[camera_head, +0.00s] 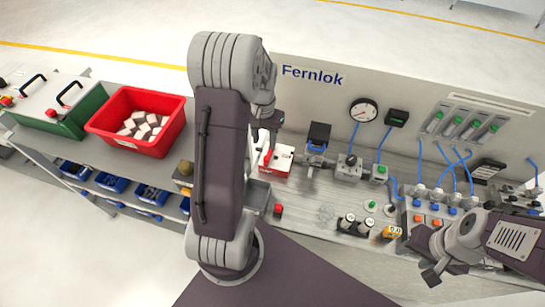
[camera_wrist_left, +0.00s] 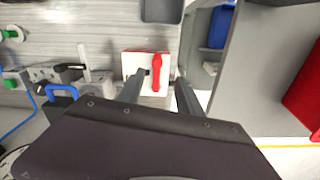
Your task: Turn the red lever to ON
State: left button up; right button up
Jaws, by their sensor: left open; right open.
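The red lever (camera_wrist_left: 156,74) is on a white switch box (camera_wrist_left: 133,62) on the bench. In the head view the red lever (camera_head: 267,157) and its box (camera_head: 283,152) show just right of my left arm, which hides part of them. My left gripper (camera_wrist_left: 159,92) is open, with its two fingers pointing at the box and the lever showing between them. I cannot tell whether a finger touches it. In the head view my left gripper (camera_head: 272,122) is mostly hidden behind its own arm. My right gripper (camera_head: 432,272) is open and empty at the lower right.
A red bin (camera_head: 165,110) of pale blocks and a green case (camera_head: 62,110) stand at the left. A gauge (camera_head: 364,110), valves and blue hoses crowd the bench at the right. A grey tray (camera_wrist_left: 161,10) lies beside the switch box. The panel rises behind.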

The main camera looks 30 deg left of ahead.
aim_at(266, 157)
pick_arm(q)
jog(key=shift+w+d, duration=0.2)
jog(key=shift+d, duration=0.5)
jog(key=f, duration=0.2)
jog(key=f+p, duration=0.1)
jog(key=f, duration=0.5)
jog(key=shift+s+a+f, duration=0.15)
jog(key=shift+a+f, duration=0.1)
jog(key=shift+a, duration=0.1)
jog(key=shift+d+f, duration=0.1)
jog(key=shift+f, duration=0.1)
jog(key=shift+c, duration=0.9)
jog(key=c, duration=0.5)
grip_shut()
